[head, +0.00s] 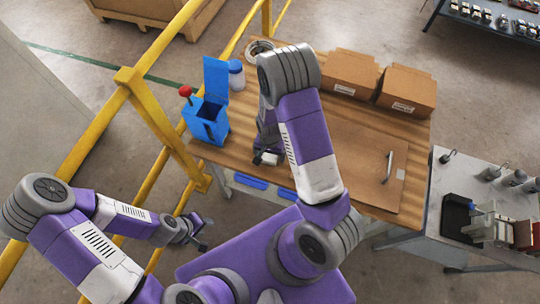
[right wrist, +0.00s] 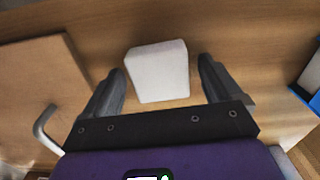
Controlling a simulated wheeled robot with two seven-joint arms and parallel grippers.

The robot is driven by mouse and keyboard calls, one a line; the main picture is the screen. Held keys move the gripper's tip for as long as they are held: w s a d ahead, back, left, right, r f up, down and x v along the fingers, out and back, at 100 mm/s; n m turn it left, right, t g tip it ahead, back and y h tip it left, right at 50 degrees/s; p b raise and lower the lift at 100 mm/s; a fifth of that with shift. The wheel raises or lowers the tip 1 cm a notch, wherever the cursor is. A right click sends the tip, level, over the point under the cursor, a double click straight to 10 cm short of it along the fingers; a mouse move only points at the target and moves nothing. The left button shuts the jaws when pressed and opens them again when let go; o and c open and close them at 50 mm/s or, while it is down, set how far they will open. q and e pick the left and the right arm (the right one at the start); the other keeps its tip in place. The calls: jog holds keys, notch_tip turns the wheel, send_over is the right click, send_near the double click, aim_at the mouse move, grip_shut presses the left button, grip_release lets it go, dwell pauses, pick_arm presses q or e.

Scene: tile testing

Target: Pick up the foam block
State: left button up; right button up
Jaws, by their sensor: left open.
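The white foam block (right wrist: 157,72) lies on the wooden table in the right wrist view. It is between and slightly beyond the fingertips of my right gripper (right wrist: 162,72), which is open with a gap on each side of the block. In the head view a small part of the white block (head: 271,158) shows by the right gripper (head: 262,157), mostly hidden by my right arm. My left gripper (head: 203,236) is open and empty, low beside the table, far from the block.
A blue box (head: 206,122) with a raised lid, a red-knobbed item (head: 185,91), a blue-white jar (head: 236,75) and a tape roll (head: 260,48) are on the left. Cardboard boxes (head: 352,74) stand at the back. A hooked tool (head: 388,167) lies on a brown board (head: 350,185). Yellow railings (head: 150,110) flank the table.

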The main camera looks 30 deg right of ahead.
jog(key=c, duration=1)
